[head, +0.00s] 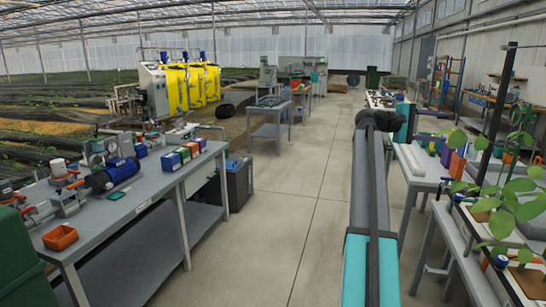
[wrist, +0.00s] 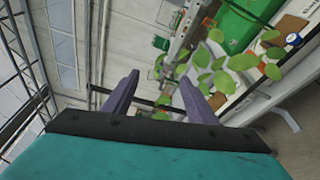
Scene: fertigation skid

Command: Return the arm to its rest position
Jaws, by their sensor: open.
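My arm (head: 372,215) reaches forward and up from the bottom of the head view, right of its middle, with a dark joint at its far end. The wrist view is tilted; green leaves of a plant (wrist: 243,62) show beyond and to the right of the fingers. I cannot tell how far the leaves are from them.
A grey workbench (head: 140,200) with a blue pump (head: 115,175) and an orange bin (head: 60,237) stands left. Benches (head: 418,178) line the right side, near my arm, and a leafy plant (head: 505,205) stands at far right. The concrete aisle (head: 285,210) between is clear.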

